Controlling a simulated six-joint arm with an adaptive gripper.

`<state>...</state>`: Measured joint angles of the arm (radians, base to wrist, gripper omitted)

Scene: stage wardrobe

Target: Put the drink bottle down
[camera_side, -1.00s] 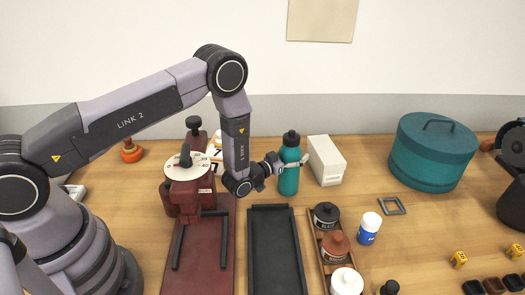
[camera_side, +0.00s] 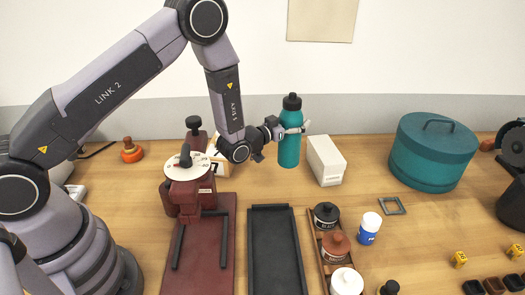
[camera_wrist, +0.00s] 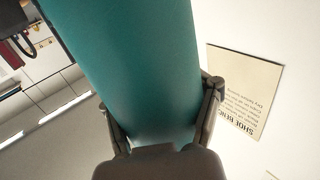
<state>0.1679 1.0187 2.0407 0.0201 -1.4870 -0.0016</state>
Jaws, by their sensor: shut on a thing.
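The drink bottle (camera_side: 289,150) is teal with a black cap. It is upright in the side view, at the back of the table beside a white box. My gripper (camera_side: 294,130) is shut on its upper body from the left. The bottle's base appears raised above the table, though the exact gap is hard to judge. In the wrist view the bottle (camera_wrist: 130,60) fills the middle, with a gripper finger on each side of it.
The white box (camera_side: 327,161) stands just right of the bottle. A black tray (camera_side: 275,250) lies in front, with a maroon press (camera_side: 190,190) to its left. A rack of jars (camera_side: 328,245) and a teal hatbox (camera_side: 432,153) are to the right. Bare wood lies below the bottle.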

